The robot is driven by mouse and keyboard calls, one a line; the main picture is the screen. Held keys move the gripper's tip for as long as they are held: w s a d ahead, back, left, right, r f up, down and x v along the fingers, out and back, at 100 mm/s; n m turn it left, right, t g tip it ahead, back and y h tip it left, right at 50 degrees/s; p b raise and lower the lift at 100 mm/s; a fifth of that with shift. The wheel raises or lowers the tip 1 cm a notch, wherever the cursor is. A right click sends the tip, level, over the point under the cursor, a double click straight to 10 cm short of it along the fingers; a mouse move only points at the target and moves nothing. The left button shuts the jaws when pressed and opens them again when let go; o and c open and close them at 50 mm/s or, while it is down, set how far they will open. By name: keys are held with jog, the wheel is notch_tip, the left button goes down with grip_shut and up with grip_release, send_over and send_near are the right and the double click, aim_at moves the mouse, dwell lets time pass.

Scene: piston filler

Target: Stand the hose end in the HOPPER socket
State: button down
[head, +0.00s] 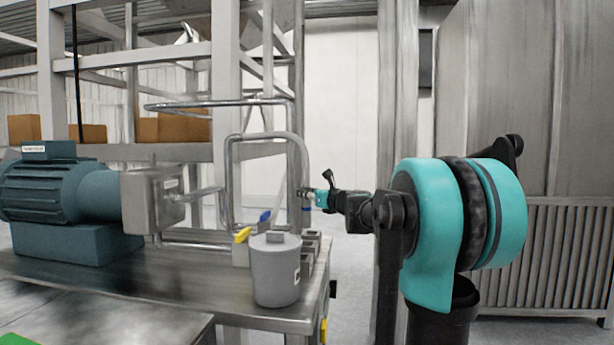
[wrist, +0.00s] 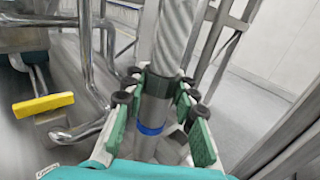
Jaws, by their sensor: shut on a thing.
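The grey braided hose (wrist: 175,35) runs down between my fingers in the wrist view. Its smooth grey end piece, with a blue band (wrist: 150,129), extends past the green finger pads. My gripper (wrist: 157,98) is shut on this hose end. In the head view my gripper (head: 313,196) holds the hose end upright above the right edge of the bench, and the hose (head: 299,150) arches over from the left. Several small grey square sockets (head: 311,240) stand below it, partly hidden by a pot. I cannot read which is the HOPPER socket.
A grey lidded pot (head: 275,275) stands in front of the sockets. Yellow (head: 243,235) and blue (head: 265,216) valve handles are close by. Bent steel pipes (head: 231,180) and a blue motor (head: 60,195) are to the left.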

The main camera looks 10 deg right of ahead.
aim_at(306, 220)
jog(key=shift+w+d+f, duration=0.1)
jog(key=shift+w+f, duration=0.1)
jog(key=shift+f, duration=2.1)
jog(key=shift+f, duration=1.2)
jog(key=shift+f, duration=0.35)
jog(key=shift+f, duration=0.95)
